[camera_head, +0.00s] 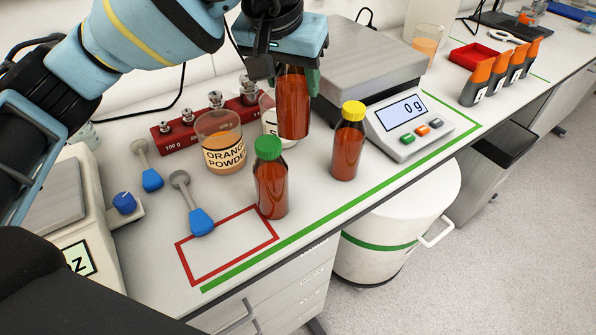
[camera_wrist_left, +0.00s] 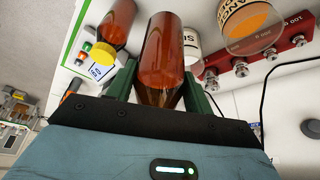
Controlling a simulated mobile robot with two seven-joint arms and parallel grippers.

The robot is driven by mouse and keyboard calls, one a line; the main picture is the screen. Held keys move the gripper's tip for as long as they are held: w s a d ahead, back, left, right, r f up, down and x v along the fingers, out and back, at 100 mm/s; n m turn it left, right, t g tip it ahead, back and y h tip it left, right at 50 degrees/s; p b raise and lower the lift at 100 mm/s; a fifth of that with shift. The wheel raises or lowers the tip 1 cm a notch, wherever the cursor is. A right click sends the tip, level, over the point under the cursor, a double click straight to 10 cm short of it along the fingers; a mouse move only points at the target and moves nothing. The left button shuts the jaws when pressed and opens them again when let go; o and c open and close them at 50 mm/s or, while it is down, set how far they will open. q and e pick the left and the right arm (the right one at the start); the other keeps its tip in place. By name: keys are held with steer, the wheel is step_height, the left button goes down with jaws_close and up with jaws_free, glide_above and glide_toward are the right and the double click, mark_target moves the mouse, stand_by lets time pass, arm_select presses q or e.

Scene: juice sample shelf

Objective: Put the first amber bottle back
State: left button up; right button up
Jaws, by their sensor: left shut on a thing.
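My left gripper (camera_head: 288,72) is shut around the upper part of an amber bottle (camera_head: 293,110). The bottle hangs nearly upright below the gripper, and its cap is hidden; I cannot tell whether its base touches the bench. It also shows between the green fingers in the left wrist view (camera_wrist_left: 164,52). A yellow-capped amber bottle (camera_head: 347,145) stands to its right, in front of the scale. A green-capped amber bottle (camera_head: 270,182) stands nearer the front, at the right corner of an empty red-outlined rectangle (camera_head: 235,238). My right gripper is not in view.
A beaker labelled orange powder (camera_head: 222,145) stands left of the held bottle, with a white labelled container (camera_head: 272,125) close behind it. A scale (camera_head: 408,122) reads 0 g. Two blue-handled spoons (camera_head: 200,221) and a red weight block (camera_head: 205,122) are at left. A green line (camera_head: 330,223) runs near the front edge.

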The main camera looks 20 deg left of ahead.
mark_target(293, 135)
arm_select(q)
steer(key=shift+s+f, duration=0.15)
steer(key=shift+f, duration=0.4)
steer(key=shift+w+f, duration=0.15)
steer(key=shift+w, duration=0.2)
steer(key=shift+f, duration=4.9)
steer(key=shift+f, duration=0.1)
steer(key=o, duration=1.2)
steer(key=shift+o, duration=0.2)
